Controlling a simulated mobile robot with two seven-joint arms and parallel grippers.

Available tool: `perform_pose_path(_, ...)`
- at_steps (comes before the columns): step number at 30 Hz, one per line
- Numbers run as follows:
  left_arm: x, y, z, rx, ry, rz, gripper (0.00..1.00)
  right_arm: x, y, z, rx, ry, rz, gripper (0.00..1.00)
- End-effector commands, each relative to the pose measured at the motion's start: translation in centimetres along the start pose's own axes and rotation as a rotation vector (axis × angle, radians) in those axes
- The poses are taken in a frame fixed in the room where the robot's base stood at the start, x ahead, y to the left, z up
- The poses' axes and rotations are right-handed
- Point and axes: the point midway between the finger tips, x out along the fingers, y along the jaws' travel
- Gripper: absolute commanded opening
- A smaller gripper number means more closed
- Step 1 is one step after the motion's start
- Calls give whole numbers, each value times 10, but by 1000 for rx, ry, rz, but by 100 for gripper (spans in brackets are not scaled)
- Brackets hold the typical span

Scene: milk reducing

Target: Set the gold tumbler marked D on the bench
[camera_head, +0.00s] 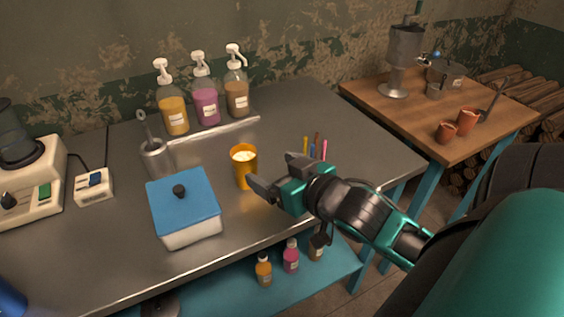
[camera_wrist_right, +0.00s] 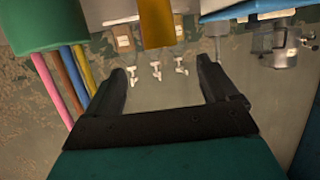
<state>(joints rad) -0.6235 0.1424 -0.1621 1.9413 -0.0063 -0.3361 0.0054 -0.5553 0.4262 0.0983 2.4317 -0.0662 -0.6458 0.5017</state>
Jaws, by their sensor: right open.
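The gold tumbler (camera_head: 244,172) stands upright on the grey metal bench (camera_head: 300,110), with something pale in its top. No letter D can be read on it. My right gripper (camera_head: 272,175) is open and empty, just to the right of the tumbler and apart from it. In the right wrist view, which looks upside down, the gold tumbler (camera_wrist_right: 156,22) shows at the top, beyond the gap between the open fingers (camera_wrist_right: 163,85). My left gripper is not in view.
A white box with a blue lid (camera_head: 183,200) is left of the tumbler. Several pump bottles (camera_head: 205,103) stand behind on a tray. Coloured sticks (camera_head: 315,148) rise behind my right gripper; their green holder (camera_wrist_right: 40,25) shows in the wrist view. A wooden table (camera_head: 400,112) is at right.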

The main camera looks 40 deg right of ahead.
Motion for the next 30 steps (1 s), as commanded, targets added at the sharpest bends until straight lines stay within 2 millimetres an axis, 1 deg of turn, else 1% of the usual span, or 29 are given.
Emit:
perform_pose_path(1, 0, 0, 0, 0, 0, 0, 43, -6, 0, 0, 0, -1, 0, 87)
perform_pose_path(3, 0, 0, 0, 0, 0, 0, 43, -10, 0, 0, 0, -1, 1, 87)
perform_pose_path(7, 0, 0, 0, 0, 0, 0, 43, -16, 0, 0, -1, 0, 1, 87)
perform_pose_path(30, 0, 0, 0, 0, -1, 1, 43, -16, 0, 0, -1, 0, 0, 87)
